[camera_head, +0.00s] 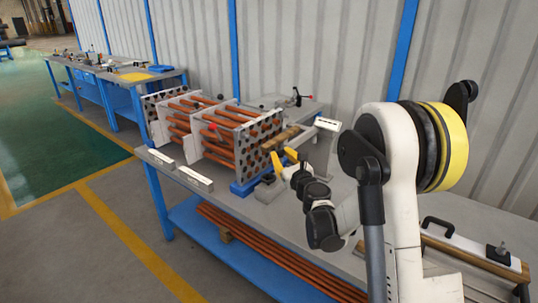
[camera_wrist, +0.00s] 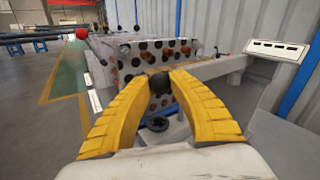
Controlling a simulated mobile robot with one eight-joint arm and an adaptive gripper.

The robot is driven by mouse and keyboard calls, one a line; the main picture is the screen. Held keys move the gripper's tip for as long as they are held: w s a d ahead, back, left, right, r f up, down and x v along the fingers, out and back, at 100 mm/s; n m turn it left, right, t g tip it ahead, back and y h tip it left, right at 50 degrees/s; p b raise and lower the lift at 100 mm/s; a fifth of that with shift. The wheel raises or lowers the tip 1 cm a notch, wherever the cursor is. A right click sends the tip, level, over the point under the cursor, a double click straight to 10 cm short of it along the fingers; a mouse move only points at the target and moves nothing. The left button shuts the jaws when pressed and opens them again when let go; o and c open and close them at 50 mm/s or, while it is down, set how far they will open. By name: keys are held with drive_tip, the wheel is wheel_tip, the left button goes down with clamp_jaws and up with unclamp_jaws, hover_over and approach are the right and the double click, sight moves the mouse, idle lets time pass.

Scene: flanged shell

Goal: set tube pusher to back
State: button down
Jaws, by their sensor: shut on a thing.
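My gripper (camera_head: 285,160) has yellow fingers and is at the front right of the drilled end plate, above the bench. In the wrist view its fingertips (camera_wrist: 160,80) close on a black ball knob (camera_wrist: 159,83). A dark round fitting (camera_wrist: 158,124) shows below the knob, between the fingers. I cannot tell for sure that this knob belongs to the tube pusher; the fingers and wrist hide its lower part. The tube bundle, with copper tubes (camera_head: 222,127) through upright plates, stands behind. Its drilled end plate (camera_wrist: 130,63) faces the wrist camera.
A white label plate (camera_head: 326,124) stands to the right of the bundle. A red ball knob (camera_head: 212,127) shows by the bundle. A small lever (camera_head: 296,97) stands at the bench's back. White strips (camera_head: 194,178) lie along the front edge. A handled fixture (camera_head: 470,243) sits at right.

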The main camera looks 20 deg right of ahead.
drive_tip(key=shift+s+d+r, duration=0.1)
drive_tip(key=shift+s+d, duration=0.6)
drive_tip(key=shift+s, duration=0.1)
drive_tip(key=c, duration=1.1)
unclamp_jaws()
drive_tip(key=shift+s+d, duration=0.15)
drive_tip(key=shift+c, duration=0.2)
drive_tip(key=s, duration=1.2)
drive_tip(key=shift+d, duration=0.1)
